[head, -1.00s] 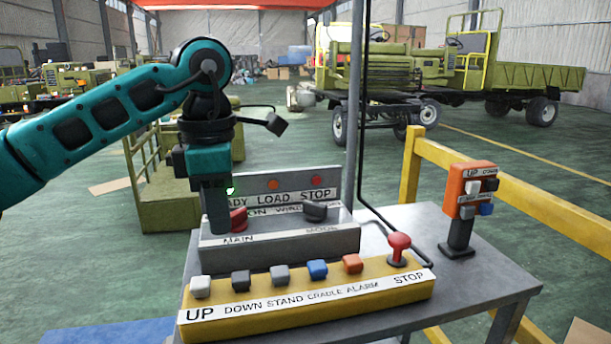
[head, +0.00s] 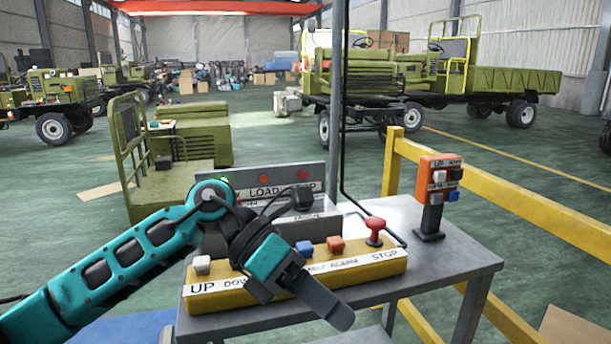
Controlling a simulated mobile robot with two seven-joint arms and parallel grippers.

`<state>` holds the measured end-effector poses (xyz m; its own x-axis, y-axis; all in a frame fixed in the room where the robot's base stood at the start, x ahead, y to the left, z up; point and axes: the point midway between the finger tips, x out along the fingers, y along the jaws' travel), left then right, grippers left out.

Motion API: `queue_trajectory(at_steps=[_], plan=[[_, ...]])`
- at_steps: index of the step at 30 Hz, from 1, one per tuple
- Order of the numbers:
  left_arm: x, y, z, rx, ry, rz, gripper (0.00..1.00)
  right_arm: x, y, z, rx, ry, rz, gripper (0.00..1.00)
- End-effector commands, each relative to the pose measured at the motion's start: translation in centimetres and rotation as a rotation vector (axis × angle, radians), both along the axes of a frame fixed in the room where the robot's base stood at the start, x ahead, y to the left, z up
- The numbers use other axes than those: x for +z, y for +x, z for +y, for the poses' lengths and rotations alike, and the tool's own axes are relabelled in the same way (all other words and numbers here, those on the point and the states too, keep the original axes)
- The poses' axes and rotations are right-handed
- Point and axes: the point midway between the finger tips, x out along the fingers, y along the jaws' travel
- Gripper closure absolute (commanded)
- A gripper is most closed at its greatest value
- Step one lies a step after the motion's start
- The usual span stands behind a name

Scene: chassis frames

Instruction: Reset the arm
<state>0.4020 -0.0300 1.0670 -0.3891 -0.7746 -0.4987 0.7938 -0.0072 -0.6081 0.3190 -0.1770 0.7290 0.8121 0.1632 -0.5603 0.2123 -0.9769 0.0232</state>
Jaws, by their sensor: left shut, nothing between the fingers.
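My left arm comes in from the left in teal and black. Its left gripper (head: 338,312) is shut and empty, pointing down to the right in front of the yellow button box (head: 370,270). The gripper and wrist hide the middle buttons and part of the label. The white UP button (head: 202,265), the blue button (head: 305,248), the orange button (head: 336,244) and the red STOP knob (head: 375,230) show. Behind it, a grey panel (head: 314,218) with a black knob (head: 303,197) is partly covered by the arm. My right gripper is not in view.
The grey table (head: 460,262) carries the boxes and an orange pendant switch box (head: 438,185) on a stand. A grey post (head: 337,110) and yellow railing (head: 480,205) stand behind. Green vehicles (head: 420,85) are farther back. Green floor is open at the left.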

Motion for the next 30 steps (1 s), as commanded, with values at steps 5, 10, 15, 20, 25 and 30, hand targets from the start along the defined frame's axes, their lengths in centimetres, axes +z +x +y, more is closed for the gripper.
queue_trajectory(at_steps=[5, 10, 15, 20, 25, 30], plan=[[1.4, -1.4, -3.1, 0.162, -0.374, 0.361, 1.00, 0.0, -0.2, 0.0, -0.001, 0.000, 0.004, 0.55], [2.2, 0.5, -2.5, 0.390, -0.669, 0.728, 1.00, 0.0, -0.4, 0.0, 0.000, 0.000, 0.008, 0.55], [-0.4, 3.8, 1.0, 0.678, -0.904, 1.116, 1.00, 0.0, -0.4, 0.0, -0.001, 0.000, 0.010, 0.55], [-6.7, 5.9, 6.0, 1.000, -1.064, 1.487, 1.00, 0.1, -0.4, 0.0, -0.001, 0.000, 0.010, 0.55], [-16.5, 4.6, 12.0, 1.386, -1.164, 1.872, 1.00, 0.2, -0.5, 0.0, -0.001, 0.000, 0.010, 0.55], [-26.2, -0.8, 17.0, 1.765, -1.186, 2.203, 1.00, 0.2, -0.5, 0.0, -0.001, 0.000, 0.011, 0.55]])
